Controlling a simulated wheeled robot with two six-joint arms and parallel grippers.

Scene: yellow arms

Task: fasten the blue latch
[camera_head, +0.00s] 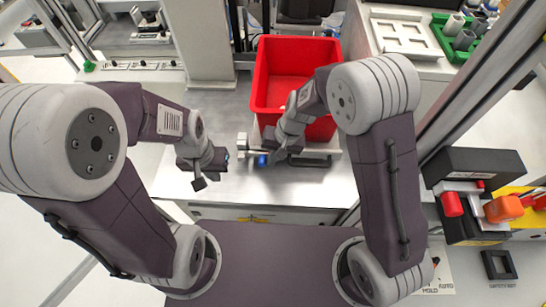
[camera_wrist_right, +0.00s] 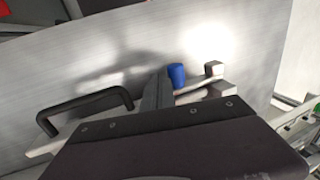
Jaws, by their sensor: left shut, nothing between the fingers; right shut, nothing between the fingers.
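The blue latch (camera_head: 262,160) sits on a light grey fixture in front of the red bin, low in the head view. In the right wrist view its blue part (camera_wrist_right: 177,75) stands close beside my right fingertips (camera_wrist_right: 157,92); whether they touch I cannot tell. A pale block with a square end (camera_wrist_right: 214,69) lies just to its right there. My right gripper (camera_head: 270,141) is shut and empty, just above the latch in the head view. My left gripper (camera_head: 203,181) is shut and empty, apart from the latch on its left.
A red bin (camera_head: 264,86) stands behind the latch. A black handle (camera_wrist_right: 88,106) is left of my right fingers in the wrist view. The pale worktop (camera_head: 235,185) is bare in front of the latch. Black, red and yellow equipment stands at the right.

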